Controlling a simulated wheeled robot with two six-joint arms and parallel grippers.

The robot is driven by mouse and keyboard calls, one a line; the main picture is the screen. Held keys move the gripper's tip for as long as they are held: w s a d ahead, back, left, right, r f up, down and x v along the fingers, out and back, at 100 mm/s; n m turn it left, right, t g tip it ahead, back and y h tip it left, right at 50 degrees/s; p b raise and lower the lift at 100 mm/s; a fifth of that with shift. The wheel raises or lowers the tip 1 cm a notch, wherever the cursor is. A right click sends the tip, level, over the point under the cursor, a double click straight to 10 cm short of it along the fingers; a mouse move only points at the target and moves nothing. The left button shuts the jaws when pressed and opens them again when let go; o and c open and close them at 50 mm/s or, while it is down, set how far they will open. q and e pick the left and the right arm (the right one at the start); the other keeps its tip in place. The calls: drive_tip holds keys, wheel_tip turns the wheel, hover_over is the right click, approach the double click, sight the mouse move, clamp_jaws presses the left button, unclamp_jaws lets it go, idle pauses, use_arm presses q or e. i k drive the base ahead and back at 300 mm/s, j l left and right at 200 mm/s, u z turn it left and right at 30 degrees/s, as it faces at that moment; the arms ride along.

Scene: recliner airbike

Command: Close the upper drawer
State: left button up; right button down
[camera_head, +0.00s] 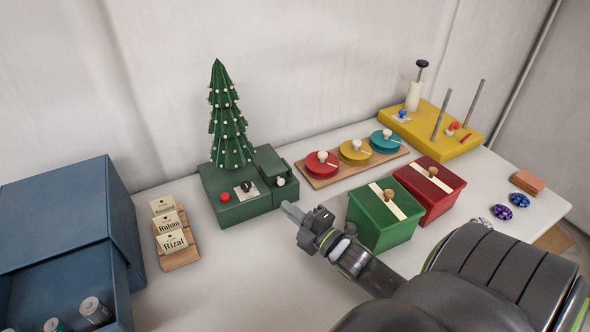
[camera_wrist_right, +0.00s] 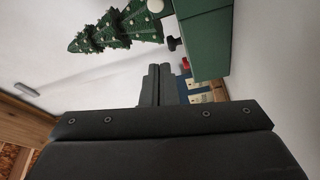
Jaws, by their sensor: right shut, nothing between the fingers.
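A blue cabinet (camera_head: 60,220) stands at the left edge of the head view. A blue drawer (camera_head: 125,300) sticks out from it toward the front, with several grey and teal cylinders (camera_head: 95,310) inside. The frame cuts off its lower part, so I cannot tell how far it is out or whether another drawer lies below. My right gripper (camera_head: 293,212) is shut and empty over the table, well to the right of the cabinet and left of a green box. Its closed fingers (camera_wrist_right: 157,86) also show in the right wrist view. My left gripper is not in view.
A green base with a small Christmas tree (camera_head: 229,120) and a card holder (camera_head: 178,255) stand between gripper and cabinet. A green box (camera_head: 383,232) and red box (camera_head: 432,180) stand close right of the gripper. The table front (camera_head: 235,285) is clear.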

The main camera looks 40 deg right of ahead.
sight(31, 295)
drive_tip(key=k+j, duration=1.2)
drive_tip(key=j, duration=0.2)
